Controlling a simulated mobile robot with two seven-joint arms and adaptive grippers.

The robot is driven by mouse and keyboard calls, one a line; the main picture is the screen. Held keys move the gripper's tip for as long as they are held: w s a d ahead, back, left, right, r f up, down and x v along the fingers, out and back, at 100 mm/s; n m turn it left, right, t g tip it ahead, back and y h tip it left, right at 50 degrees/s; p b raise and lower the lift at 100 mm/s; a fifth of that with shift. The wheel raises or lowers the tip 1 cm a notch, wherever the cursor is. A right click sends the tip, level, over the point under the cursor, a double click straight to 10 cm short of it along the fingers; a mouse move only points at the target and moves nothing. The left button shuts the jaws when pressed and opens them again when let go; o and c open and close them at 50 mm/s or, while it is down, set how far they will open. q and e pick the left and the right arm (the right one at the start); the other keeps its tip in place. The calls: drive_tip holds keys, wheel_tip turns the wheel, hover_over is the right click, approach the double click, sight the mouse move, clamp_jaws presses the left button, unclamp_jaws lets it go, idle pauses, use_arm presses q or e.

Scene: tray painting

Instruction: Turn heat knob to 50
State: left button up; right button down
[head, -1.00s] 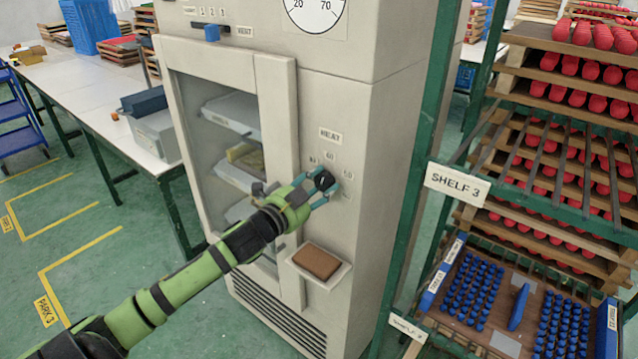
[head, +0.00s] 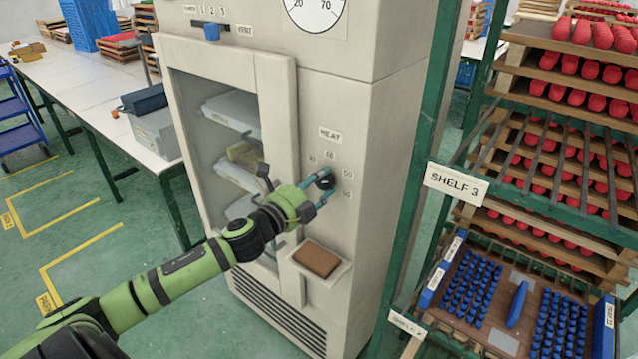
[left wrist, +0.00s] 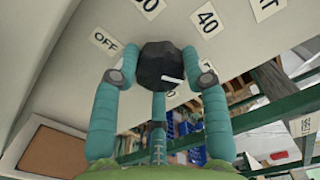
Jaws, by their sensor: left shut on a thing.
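The heat knob (head: 325,181) is a small black knob on the cream cabinet's front, below the HEAT label (head: 330,133). My left gripper (head: 324,187) is shut on it, one finger on each side. In the left wrist view the dark knob (left wrist: 160,65) sits between the teal fingertips (left wrist: 161,76). A white mark on it points right and slightly down in that view. Labels OFF (left wrist: 103,43) and 40 (left wrist: 207,19) show there; a label below the knob is partly hidden. In the head view the label 50 (head: 348,173) is right of the knob. My right gripper is out of view.
The cabinet (head: 370,130) has a glass door and a small ledge with a brown pad (head: 316,260) below the knob. A slider (head: 211,31) and a dial (head: 315,8) are above. A green rack with SHELF 3 (head: 457,183) stands close at right.

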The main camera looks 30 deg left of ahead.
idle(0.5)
use_arm(q)
drive_tip(key=o, duration=1.2)
drive_tip(key=shift+c, duration=0.2)
drive_tip(key=shift+s+f, duration=0.1)
drive_tip(key=shift+s, duration=0.55)
drive_tip(key=s+a, duration=0.1)
drive_tip(key=s, duration=0.9)
drive_tip(key=shift+s, duration=0.3)
